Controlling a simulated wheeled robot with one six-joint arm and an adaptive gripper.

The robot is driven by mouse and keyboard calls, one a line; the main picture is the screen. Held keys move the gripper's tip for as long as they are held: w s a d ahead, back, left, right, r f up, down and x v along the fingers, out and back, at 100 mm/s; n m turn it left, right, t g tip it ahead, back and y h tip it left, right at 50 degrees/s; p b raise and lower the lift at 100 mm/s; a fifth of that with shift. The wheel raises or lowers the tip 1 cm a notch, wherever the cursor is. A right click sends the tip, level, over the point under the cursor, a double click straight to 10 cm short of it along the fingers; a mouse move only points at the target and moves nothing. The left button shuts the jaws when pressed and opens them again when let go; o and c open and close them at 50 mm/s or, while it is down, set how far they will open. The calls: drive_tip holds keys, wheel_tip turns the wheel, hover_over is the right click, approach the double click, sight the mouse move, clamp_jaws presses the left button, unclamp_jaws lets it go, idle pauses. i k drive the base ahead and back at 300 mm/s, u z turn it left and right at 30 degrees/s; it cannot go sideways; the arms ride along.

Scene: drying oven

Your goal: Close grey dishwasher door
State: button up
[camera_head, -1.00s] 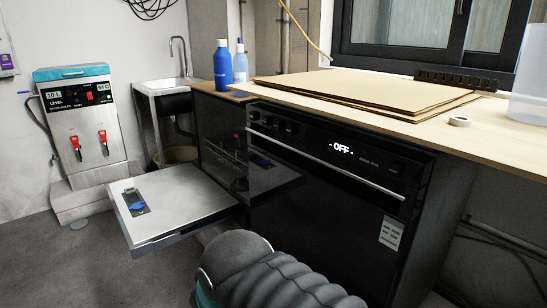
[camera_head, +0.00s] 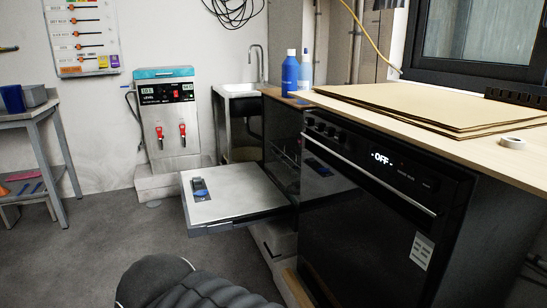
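The grey dishwasher door (camera_head: 232,196) is folded down and open, lying roughly level at the left of the black oven. A dark fitting with a blue part (camera_head: 202,188) is on its upper face. The dishwasher's dark cavity (camera_head: 284,150) stands open behind it, with a rack faintly visible inside. A dark ribbed part of my arm shows at the bottom, in front of the door and apart from it in the picture. My gripper is not in view.
A black oven (camera_head: 365,210) reading OFF stands right of the dishwasher under a wooden counter (camera_head: 460,150) with cardboard sheets. A water boiler (camera_head: 170,125) and a sink (camera_head: 238,90) stand behind. Open grey floor (camera_head: 110,230) lies left of the door, with a table (camera_head: 30,115) beyond.

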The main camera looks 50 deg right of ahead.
sight(240, 194)
drive_tip(key=u, duration=0.1)
drive_tip(key=i, duration=1.05)
drive_tip(key=z, duration=2.7)
